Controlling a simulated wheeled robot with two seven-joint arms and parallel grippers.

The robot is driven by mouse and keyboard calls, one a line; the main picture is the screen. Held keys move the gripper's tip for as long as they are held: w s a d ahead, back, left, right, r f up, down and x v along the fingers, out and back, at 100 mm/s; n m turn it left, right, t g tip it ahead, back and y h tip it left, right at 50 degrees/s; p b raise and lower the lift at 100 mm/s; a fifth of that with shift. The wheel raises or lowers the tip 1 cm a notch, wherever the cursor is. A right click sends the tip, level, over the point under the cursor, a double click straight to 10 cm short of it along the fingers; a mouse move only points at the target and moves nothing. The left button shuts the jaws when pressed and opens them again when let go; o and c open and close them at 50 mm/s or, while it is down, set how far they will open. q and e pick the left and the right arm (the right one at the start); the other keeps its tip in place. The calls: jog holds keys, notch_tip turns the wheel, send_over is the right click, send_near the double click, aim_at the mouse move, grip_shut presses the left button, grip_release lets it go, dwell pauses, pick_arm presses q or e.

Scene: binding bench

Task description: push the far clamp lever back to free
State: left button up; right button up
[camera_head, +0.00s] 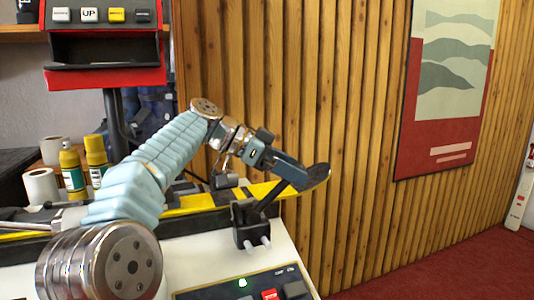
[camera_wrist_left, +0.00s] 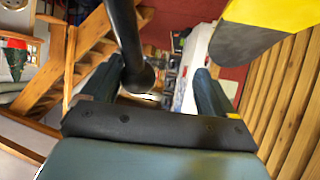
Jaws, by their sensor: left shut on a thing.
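A black clamp (camera_head: 250,232) with two pale pins stands at the right end of the bench. Its black lever (camera_head: 268,199) leans up and to the right from it. My left gripper (camera_head: 303,180) is at the lever's upper end, beside the dark tip of a yellow ski (camera_head: 283,188). In the left wrist view the dark lever (camera_wrist_left: 126,38) comes down from the top, its rounded end between the fingers of my left gripper (camera_wrist_left: 154,88). The gripper is shut on the lever. The ski tip (camera_wrist_left: 262,30) shows at upper right there. My right gripper is out of view.
The pale bench (camera_head: 205,262) has a panel with buttons (camera_head: 268,295) at its front. Bottles (camera_head: 72,170) and white rolls (camera_head: 41,187) stand at the left. A red-framed button box (camera_head: 105,45) is above. A slatted wooden wall (camera_head: 345,120) stands behind the ski.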

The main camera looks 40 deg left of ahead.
pick_arm(q)
jog(key=p+v, duration=0.2)
jog(key=v, duration=1)
jog(key=shift+s+a, duration=0.15)
jog(key=shift+a, duration=0.05)
jog(key=shift+c, duration=0.3)
